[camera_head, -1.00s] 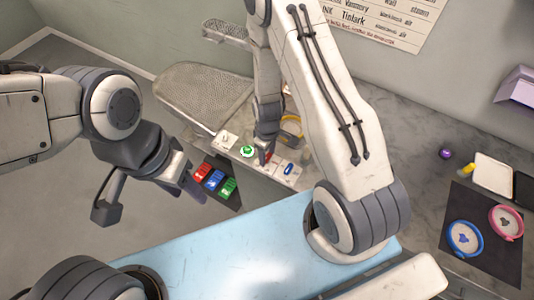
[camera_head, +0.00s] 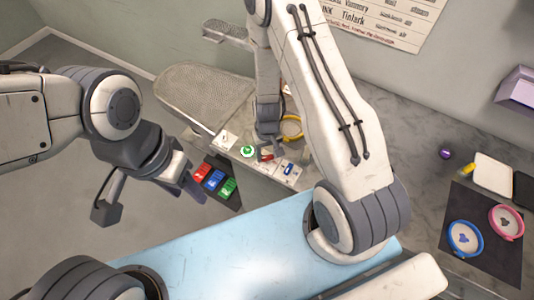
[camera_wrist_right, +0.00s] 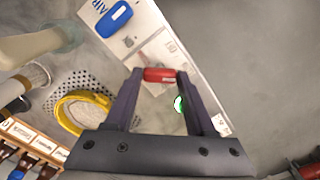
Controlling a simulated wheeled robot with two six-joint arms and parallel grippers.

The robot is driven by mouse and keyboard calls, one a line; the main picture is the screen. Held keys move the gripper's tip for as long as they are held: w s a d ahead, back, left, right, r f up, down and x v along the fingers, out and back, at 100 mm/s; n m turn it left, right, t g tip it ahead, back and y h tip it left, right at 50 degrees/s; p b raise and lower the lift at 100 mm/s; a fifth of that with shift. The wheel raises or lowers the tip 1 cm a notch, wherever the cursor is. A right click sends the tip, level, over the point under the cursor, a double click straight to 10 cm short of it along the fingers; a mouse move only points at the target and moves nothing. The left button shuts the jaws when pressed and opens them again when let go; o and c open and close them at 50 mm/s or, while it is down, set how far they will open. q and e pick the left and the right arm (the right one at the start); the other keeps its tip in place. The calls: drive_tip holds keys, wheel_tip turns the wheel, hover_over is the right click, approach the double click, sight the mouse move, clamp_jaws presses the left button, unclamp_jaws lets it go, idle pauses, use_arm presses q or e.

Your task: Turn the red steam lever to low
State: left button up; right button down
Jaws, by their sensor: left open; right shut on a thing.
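The red steam lever (camera_head: 265,157) is on the white control panel (camera_head: 290,175) at the edge of the ironing board. In the right wrist view the lever's red handle (camera_wrist_right: 160,75) lies crosswise between the fingertips. My right gripper (camera_wrist_right: 160,80) is shut on it. In the head view my right gripper (camera_head: 268,140) comes down over the lever, hiding part of it. My left gripper (camera_head: 148,196) is open and empty, to the left of the panel. The lever's scale marks are too small to read.
A green button (camera_head: 248,151) and a blue switch (camera_head: 288,169) flank the lever on the panel. A yellow ring (camera_head: 292,127) lies behind. Blue (camera_head: 465,238) and pink (camera_head: 506,222) rings lie at the right.

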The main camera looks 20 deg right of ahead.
sight(267, 157)
drive_tip(key=shift+m, duration=0.3)
drive_tip(key=shift+c, duration=1.2)
unclamp_jaws()
drive_tip(key=shift+r, duration=0.1)
wheel_tip(267, 157, up, 10)
drive_tip(key=p, duration=1)
drive_tip(key=shift+r, duration=0.15)
